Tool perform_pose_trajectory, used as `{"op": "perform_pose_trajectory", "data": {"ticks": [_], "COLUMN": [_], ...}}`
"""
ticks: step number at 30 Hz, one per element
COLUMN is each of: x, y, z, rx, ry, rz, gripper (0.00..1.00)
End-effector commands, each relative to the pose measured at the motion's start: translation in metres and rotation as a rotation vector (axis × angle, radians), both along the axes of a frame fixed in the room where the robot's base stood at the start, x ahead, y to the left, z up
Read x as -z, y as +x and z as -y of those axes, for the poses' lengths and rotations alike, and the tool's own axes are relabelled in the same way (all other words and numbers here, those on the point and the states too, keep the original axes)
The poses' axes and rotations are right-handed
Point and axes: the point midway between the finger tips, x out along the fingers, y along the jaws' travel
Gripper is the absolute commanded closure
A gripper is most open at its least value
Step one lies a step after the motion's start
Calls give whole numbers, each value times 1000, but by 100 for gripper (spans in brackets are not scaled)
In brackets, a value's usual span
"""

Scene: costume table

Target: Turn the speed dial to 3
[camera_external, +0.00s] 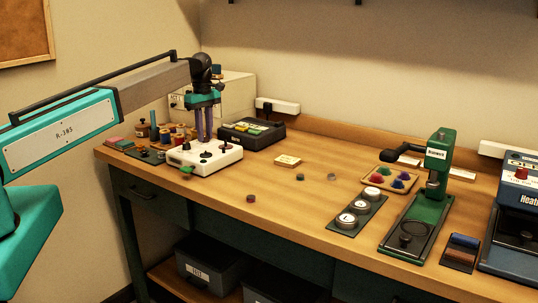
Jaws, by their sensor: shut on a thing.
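A white control box (222,162) with several small dark knobs on its top stands at the left front of the table. My gripper (205,139) points straight down over this box, its purple fingers close together and shut on a knob, taken to be the speed dial. The fingers hide most of that dial, and its pointer and any numbers are too small to read. Another dark knob (225,148) shows to the right of the fingers. A green part (187,170) sits at the box's front left edge.
A cream block (287,161), a tray of coloured pieces (390,179) and a green press (430,200) lie further right. The middle front is mostly clear.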

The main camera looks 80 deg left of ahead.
Motion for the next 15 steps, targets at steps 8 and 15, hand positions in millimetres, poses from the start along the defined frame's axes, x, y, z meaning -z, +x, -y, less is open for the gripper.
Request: {"op": "perform_pose_trajectory", "data": {"ticks": [8, 15], "x": [0, 0], "y": [-1, -1], "z": [-1, -1], "rx": [-248, -409], "ry": [2, 2], "rz": [0, 0], "gripper": [100, 100]}}
